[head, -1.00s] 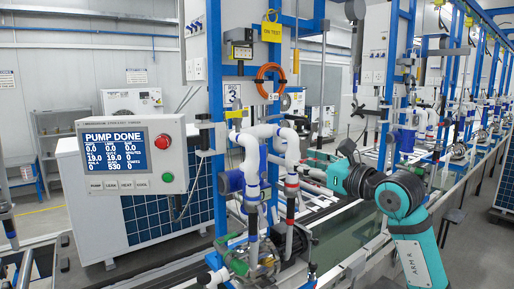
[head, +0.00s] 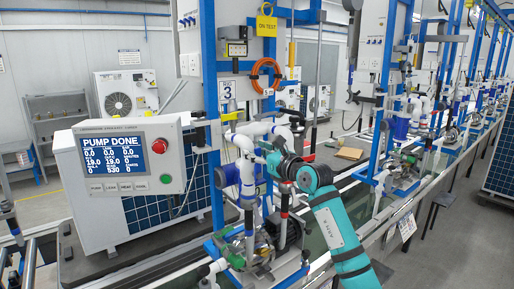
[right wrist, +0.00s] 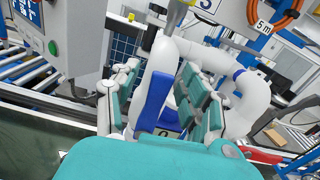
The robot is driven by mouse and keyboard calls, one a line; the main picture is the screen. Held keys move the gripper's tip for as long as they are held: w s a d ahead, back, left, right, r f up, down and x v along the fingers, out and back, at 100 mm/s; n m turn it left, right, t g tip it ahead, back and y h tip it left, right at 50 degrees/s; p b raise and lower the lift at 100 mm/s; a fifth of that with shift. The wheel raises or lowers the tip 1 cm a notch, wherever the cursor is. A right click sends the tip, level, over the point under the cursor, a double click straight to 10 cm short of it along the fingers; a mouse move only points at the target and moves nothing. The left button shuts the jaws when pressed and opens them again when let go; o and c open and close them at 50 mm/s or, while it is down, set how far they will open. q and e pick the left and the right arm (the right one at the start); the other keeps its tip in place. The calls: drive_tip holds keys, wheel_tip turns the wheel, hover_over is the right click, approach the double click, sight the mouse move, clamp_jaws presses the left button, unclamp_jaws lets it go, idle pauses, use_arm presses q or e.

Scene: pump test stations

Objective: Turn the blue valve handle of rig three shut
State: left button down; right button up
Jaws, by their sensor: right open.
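Rig three carries a sign with a 3 (head: 227,90) and white pipework with blue fittings. My right gripper (head: 268,156) is at this pipework, coming in from the right. In the right wrist view its teal fingers (right wrist: 163,92) stand apart on both sides of a white pipe and the blue valve handle (right wrist: 152,102). The handle runs lengthwise along the pipe in that view. A gap shows between the handle and the right finger. Whether the left finger touches the pipe I cannot tell. In the head view my gripper partly hides the handle's area. My left gripper is not in view.
A control box (head: 130,155) reading PUMP DONE, with a red button, stands left of the pipework. An orange hose coil (head: 266,76) hangs above. The pump (head: 289,232) sits low on the rig. Further rigs line the right side.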

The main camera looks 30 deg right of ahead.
clamp_jaws()
idle(0.3)
drive_tip(key=shift+w+f, duration=0.15)
drive_tip(key=shift+w, duration=0.15)
drive_tip(key=shift+w+f, duration=0.15)
drive_tip(key=shift+f, duration=0.05)
